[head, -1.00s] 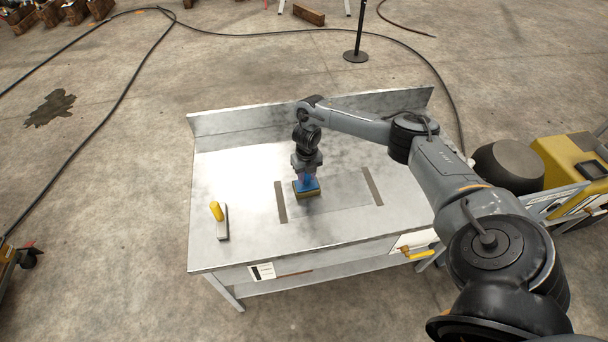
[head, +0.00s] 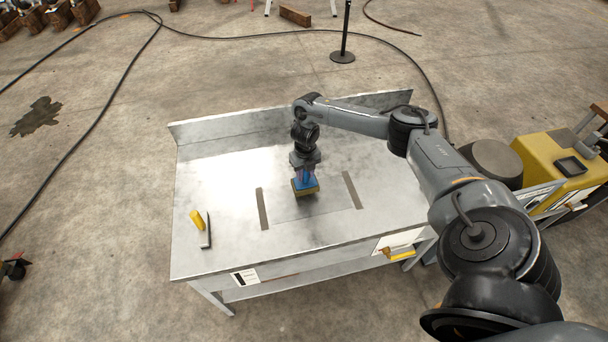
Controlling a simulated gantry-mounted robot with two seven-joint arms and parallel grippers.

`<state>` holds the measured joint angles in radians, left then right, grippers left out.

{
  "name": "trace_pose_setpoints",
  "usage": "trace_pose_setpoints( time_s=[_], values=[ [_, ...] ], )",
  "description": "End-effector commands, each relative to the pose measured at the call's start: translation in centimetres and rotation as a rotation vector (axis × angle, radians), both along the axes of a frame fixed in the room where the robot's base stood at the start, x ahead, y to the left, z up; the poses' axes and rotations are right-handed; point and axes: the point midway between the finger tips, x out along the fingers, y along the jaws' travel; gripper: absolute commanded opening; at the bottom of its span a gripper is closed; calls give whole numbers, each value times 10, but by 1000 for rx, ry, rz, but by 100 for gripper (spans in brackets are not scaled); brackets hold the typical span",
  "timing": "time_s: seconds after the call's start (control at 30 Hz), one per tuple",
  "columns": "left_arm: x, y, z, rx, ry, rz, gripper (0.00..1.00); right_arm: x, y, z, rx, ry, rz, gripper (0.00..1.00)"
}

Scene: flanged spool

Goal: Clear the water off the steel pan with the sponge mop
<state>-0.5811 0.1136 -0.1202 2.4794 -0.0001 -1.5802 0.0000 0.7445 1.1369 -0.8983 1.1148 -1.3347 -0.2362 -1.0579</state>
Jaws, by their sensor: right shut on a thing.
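The sponge mop (head: 305,187), with a blue body and a yellow-brown sponge below, is under my right gripper (head: 305,172). My right gripper is shut on its upper part. The mop is over the pale rectangle between two dark strips on the steel surface (head: 225,215), near the far side of that rectangle. I cannot tell whether the sponge touches the steel or is slightly above it. The steel has bright glare and cloudy grey patches; I cannot make out water for certain. My left gripper is not in view.
A tool with a yellow handle (head: 196,219) lies at the left of the bench top. A raised back wall (head: 240,124) runs along the far edge. A yellow machine (head: 555,170) stands right of the bench. The front of the top is clear.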

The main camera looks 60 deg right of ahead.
Motion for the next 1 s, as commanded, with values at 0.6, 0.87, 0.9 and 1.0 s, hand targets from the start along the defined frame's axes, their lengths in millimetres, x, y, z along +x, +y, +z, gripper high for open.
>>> trace_pose_setpoints(
  time_s=[0.6,0.87,0.9,1.0],
  values=[
    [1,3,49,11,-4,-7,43,-6,-4,53,1,1,-10,0],
    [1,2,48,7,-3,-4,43,-6,-4,52,1,1,-10,0],
    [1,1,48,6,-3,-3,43,-6,-4,52,1,1,-10,0],
    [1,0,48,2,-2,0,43,-6,-4,52,1,1,-16,0]
  ],
)
